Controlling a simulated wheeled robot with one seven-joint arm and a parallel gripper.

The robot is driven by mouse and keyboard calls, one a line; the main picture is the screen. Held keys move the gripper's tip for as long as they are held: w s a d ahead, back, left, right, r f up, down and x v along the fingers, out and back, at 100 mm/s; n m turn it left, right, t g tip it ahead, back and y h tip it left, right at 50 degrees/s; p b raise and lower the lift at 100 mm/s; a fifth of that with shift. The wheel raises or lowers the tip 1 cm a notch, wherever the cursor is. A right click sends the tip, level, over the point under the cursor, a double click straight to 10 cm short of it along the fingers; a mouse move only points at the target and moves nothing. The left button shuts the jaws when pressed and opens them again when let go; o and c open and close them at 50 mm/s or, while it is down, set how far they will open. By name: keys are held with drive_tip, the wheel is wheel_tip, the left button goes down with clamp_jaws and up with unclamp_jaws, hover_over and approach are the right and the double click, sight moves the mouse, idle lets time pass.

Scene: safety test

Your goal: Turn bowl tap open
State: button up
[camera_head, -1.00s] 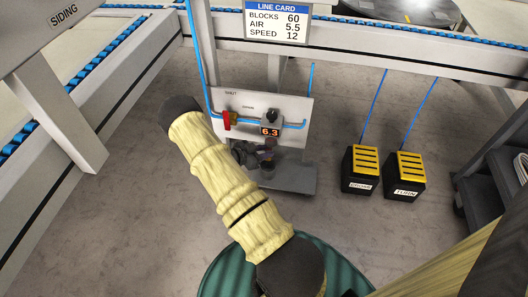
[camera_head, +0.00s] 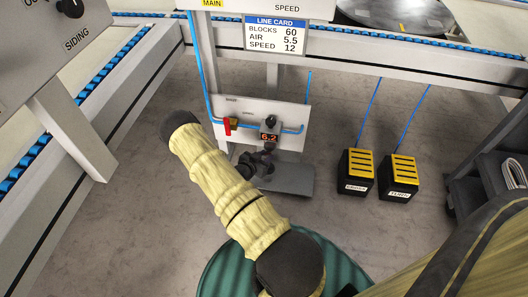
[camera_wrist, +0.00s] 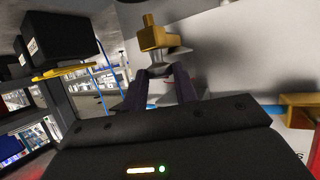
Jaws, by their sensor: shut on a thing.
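The wall panel (camera_head: 285,143) carries the air unit with a black-knobbed regulator (camera_head: 270,122) and a display reading 6.2. The bowl below it is largely hidden by my gripper in the head view. My gripper (camera_head: 257,160) is at the panel's lower part, just under the display. In the wrist view, the dark fingers of my gripper (camera_wrist: 163,72) close in on a small grey piece below a brass fitting (camera_wrist: 152,38). I take this to be the bowl tap (camera_wrist: 165,57); its exact angle cannot be told.
A red lever (camera_head: 227,127) with a brass body is left of the regulator. Blue air hoses run along the panel. Two black pedals with yellow tops (camera_head: 357,172) stand on the floor at right. A conveyor frame (camera_head: 350,58) passes above the panel.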

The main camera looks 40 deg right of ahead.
drive_tip(key=n+t+y+p, duration=0.1)
drive_tip(key=n+t+p, duration=0.1)
drive_tip(key=s+n+t+y+p, duration=0.1)
drive_tip(key=n+t+p, duration=0.1)
drive_tip(key=p, duration=0.1)
drive_tip(key=n+t+y+p, duration=0.1)
drive_tip(key=n+t+p, duration=0.1)
drive_tip(key=p, duration=0.1)
drive_tip(key=shift+s+d+r, duration=0.2)
drive_tip(key=shift+d+r, duration=0.05)
drive_tip(key=shift+d, duration=0.05)
drive_tip(key=n+y+p, duration=0.1)
drive_tip(key=n+t+y+p, duration=0.2)
drive_tip(key=shift+s+d+f+y, duration=0.15)
drive_tip(key=shift+d+y, duration=0.1)
drive_tip(key=shift+y, duration=0.05)
drive_tip(key=shift+d+f+n+t+y+p, duration=0.1)
drive_tip(key=shift+n+t+y+p, duration=0.4)
drive_tip(key=shift+n+y+p, duration=0.45)
drive_tip(key=o, duration=0.9)
drive_tip(key=shift+o, duration=0.2)
drive_tip(key=p+v, duration=0.3)
drive_tip(key=v, duration=0.4)
drive_tip(key=shift+s, duration=0.2)
